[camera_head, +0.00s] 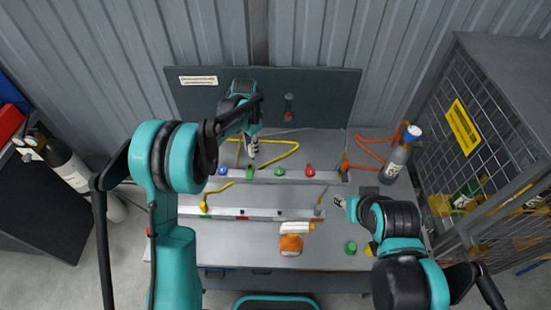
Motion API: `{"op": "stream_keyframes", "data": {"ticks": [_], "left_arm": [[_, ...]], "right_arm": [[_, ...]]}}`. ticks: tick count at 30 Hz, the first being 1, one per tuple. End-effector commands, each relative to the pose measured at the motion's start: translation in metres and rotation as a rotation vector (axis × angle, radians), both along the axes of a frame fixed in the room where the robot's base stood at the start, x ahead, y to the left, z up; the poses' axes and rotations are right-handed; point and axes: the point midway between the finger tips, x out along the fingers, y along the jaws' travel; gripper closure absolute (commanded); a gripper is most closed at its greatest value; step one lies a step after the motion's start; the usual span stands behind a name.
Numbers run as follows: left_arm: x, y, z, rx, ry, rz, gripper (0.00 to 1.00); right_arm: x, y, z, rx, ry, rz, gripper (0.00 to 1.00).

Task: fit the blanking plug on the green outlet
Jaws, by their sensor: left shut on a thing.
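The grey back rail (265,180) on the bench carries small round coloured parts: a blue one (224,170), a green one (279,171) and a red one (310,171). A tilted green-yellow piece (249,173) sits between the blue and green ones. I cannot tell for certain which green part is the outlet. My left gripper (253,153) points down just behind the rail, above the green-yellow piece. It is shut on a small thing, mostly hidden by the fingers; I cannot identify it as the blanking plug. My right gripper (345,204) is at the bench's right side; its jaw opening is unclear.
A yellow hose (280,156) loops behind the rail. A front rail (255,213) crosses the bench. An orange-white spray bottle (291,242) and a green cap-like piece (351,247) stand nearer. A grey cylinder (398,158) and wire cage (475,150) are at right.

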Motion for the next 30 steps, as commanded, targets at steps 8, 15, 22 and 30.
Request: {"op": "stream_keyframes", "data": {"ticks": [8, 15, 22, 30], "left_arm": [[0.009, 0.017, -0.005, 0.0, 0.0, 0.026, 1.0], [0.009, 0.016, -0.022, 0.0, 0.0, 0.026, 1.0], [0.008, 0.016, -0.037, 0.0, 0.0, 0.025, 1.0], [0.008, 0.016, -0.039, 0.0, 0.0, 0.025, 1.0]], "right_arm": [[0.0, 0.0, 0.0, 0.0, 0.0, 0.0, 0.6], [0.0, 0.0, -0.01, 0.0, 0.0, 0.0, 0.6], [0.0, 0.0, -0.017, 0.0, 0.0, 0.0, 0.6], [0.0, 0.0, -0.018, 0.0, 0.0, 0.0, 0.6]]}}
